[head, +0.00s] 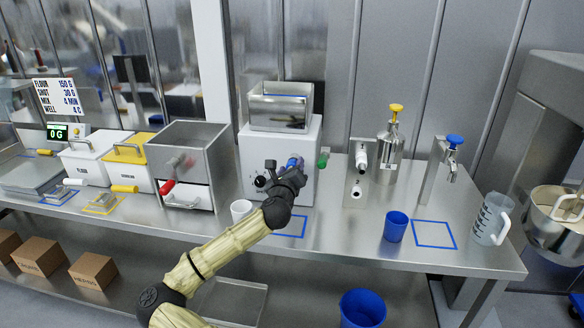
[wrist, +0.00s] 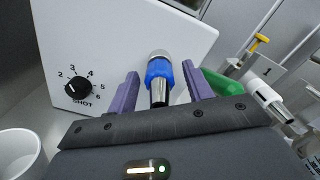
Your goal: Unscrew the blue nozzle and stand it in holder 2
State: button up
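The blue nozzle (wrist: 158,72) has a blue collar and a metal tip and sits on the front of the white machine (head: 257,155). It also shows in the head view (head: 292,162), partly covered by my gripper. My gripper (wrist: 162,88) has purple fingers, open on either side of the nozzle, with a gap visible on both sides. A metal stand (head: 352,177) to the right holds white pieces; in the wrist view its plate (wrist: 268,70) bears a 1. I cannot make out a 2 marking in either view.
A green part (head: 323,158) sticks out at the machine's right side, close to my right finger. A white cup (head: 240,209) stands below left of the machine. A blue cup (head: 396,227), taps and a jug (head: 490,218) are further right. The counter beneath the machine has a blue outlined square.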

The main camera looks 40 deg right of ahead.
jog(key=shift+f, duration=0.1)
jog(key=m, duration=0.4)
jog(key=shift+m, duration=0.3)
jog(key=m, duration=0.6)
jog(key=shift+m, duration=0.4)
jog(key=m+b, duration=0.1)
jog(key=m, duration=0.3)
jog(key=m+b, duration=0.1)
jog(key=m, duration=0.4)
jog(key=shift+f+m, duration=0.1)
jog(key=shift+m, duration=1.1)
jog(key=shift+b, duration=0.35)
